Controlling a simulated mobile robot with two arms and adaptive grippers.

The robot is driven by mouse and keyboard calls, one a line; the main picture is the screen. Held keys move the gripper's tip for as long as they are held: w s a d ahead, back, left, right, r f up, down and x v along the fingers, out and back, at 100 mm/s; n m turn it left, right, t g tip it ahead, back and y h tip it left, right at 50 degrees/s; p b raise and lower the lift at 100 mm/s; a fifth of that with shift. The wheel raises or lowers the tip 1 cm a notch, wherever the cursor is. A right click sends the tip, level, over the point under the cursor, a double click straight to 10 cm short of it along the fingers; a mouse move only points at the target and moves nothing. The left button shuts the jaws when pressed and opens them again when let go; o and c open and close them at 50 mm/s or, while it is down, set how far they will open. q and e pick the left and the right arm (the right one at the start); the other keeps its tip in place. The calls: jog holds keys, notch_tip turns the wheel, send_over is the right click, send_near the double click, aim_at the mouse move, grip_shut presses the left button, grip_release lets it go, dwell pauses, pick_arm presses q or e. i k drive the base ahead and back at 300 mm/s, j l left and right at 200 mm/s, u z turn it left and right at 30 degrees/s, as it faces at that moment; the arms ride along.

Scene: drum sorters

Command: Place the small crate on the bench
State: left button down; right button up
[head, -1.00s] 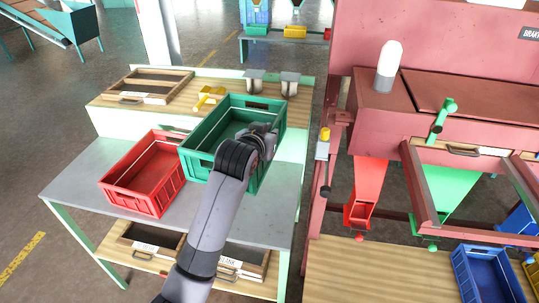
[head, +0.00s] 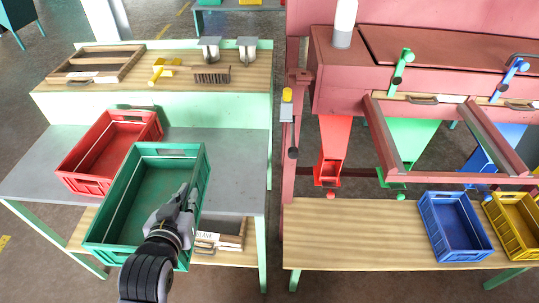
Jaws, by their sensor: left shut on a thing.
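The green crate (head: 135,195) is empty and held at its right side wall by my left gripper (head: 183,207). The gripper is shut on the wall, with my arm coming up from below. The crate hangs tilted in the picture over the front edge of the grey bench top (head: 235,165). It hides part of the bench, and its underside cannot be seen. A low wooden bench (head: 350,228) stands at the right under the red sorter. My right gripper is not in view.
A red crate (head: 112,150) stands on the grey top, close behind the green one. A blue crate (head: 452,228) and a yellow crate (head: 515,225) stand on the right part of the wooden bench. Its left part is clear. A red chute (head: 333,150) hangs above it.

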aim_at(376, 234)
jog(key=k+l, duration=0.1)
jog(key=l, duration=0.5)
jog(key=k+l, duration=0.1)
jog(key=l, duration=0.5)
jog(key=k+l, duration=0.1)
jog(key=l, duration=0.45)
jog(key=k+l, duration=0.1)
jog(key=l, duration=0.5)
jog(key=k+l, duration=0.1)
jog(key=l, duration=0.5)
jog(key=k+l, duration=0.1)
jog(key=l, duration=0.5)
